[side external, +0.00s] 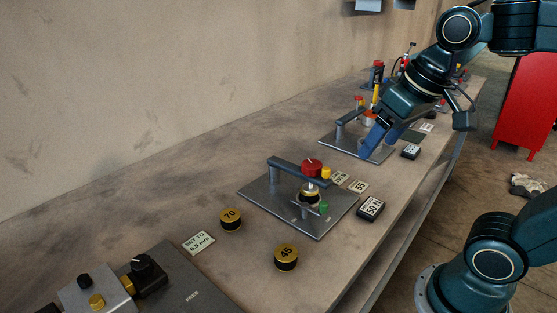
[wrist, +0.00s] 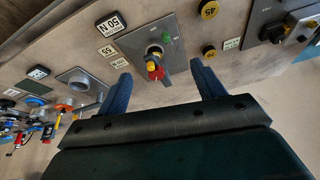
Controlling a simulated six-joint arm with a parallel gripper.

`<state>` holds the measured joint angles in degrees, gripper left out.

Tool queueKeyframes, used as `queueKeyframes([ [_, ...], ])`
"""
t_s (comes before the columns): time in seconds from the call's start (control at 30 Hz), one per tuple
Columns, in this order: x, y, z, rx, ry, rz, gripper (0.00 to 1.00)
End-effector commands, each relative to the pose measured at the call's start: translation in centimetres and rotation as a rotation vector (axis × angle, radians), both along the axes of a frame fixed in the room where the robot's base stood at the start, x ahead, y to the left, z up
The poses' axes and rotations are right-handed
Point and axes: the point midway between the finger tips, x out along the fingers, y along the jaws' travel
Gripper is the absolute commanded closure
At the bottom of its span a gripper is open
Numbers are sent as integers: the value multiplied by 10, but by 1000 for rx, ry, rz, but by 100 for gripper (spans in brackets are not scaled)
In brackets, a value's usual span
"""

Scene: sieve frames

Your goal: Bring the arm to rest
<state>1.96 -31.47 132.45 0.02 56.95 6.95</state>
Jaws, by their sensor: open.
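My gripper (side external: 371,148) shows in the side view with its blue fingers pointing down, in front of the farther grey plate (side external: 335,149). In the wrist view my gripper (wrist: 162,84) has its two blue fingers wide apart with nothing between them. Beyond the fingertips is the nearer plate station, with its red knob (wrist: 155,70); this knob also shows in the side view (side external: 312,166). Whether the fingers touch the farther plate cannot be told; they hide part of it.
Black-and-yellow discs marked 70 (side external: 231,219) and 45 (side external: 286,257) lie on the bench (side external: 190,165). A "50 N" block (side external: 371,208) stands near the front edge. A dark device (side external: 150,275) is at lower left. A red cabinet (side external: 527,100) stands on the floor at right.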

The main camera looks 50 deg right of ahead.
Motion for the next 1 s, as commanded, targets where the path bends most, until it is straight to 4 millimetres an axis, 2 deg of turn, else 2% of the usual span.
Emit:
queueKeyframes([
  [0.1, -19, 4, -10, -20, -45, 60, 32],
  [0.3, -38, 7, -23, -46, -92, 126, 32],
  [1.0, -42, 8, -27, -54, -106, 145, 32],
])
